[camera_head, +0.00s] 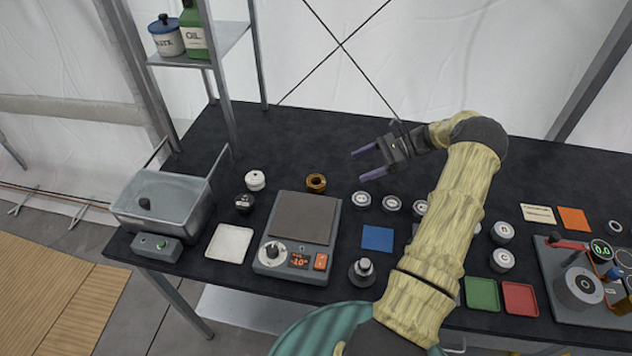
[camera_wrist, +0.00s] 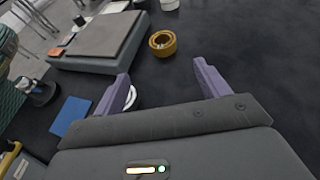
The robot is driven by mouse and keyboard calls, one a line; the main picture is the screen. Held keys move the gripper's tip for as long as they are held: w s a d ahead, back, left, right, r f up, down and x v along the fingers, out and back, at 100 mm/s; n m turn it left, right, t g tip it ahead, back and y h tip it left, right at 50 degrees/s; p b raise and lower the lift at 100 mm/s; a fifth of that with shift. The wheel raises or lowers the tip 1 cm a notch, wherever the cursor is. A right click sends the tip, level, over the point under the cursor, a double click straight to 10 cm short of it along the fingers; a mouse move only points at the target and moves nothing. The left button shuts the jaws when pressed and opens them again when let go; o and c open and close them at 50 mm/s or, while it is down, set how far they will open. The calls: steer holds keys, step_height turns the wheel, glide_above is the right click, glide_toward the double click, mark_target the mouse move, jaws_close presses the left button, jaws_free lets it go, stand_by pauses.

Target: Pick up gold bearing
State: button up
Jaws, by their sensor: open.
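The gold bearing (camera_head: 316,183) is a small gold ring lying on the dark table, behind the scale and left of my gripper. It also shows in the wrist view (camera_wrist: 162,43), ahead of my gripper and between the lines of its two fingers. My gripper (camera_head: 363,164) is open and empty, with purple fingers pointing left toward the bearing. It is apart from the bearing. In the wrist view the two fingertips (camera_wrist: 160,72) frame bare table and part of a white ring beside the left finger.
A scale (camera_head: 302,220) stands just in front of the bearing. A white pot (camera_head: 255,180) and a dark piece (camera_head: 243,204) are left of it. Several round labelled pieces (camera_head: 361,199) lie below my gripper. A metal basin (camera_head: 165,195) is at the left. The table behind the bearing is clear.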

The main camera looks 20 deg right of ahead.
steer(key=p, duration=0.2)
glide_toward(322, 180)
steer(key=x, duration=0.4)
steer(key=shift+s+a+r, duration=0.15)
steer(key=shift+s+r, duration=0.05)
steer(key=shift+s, duration=0.05)
steer(key=shift+w+a+f, duration=0.1)
steer(key=shift+a+f, duration=0.2)
steer(key=shift+a, duration=0.1)
steer(key=shift+w+p+x, duration=0.15)
steer(key=shift+p+x, duration=0.45)
steer(key=shift+x, duration=0.7)
steer(key=shift+w+p+x, duration=0.15)
steer(key=shift+p+x, duration=0.45)
steer(key=shift+x, duration=0.7)
steer(key=shift+d+f, duration=0.15)
steer(key=c, duration=1.2)
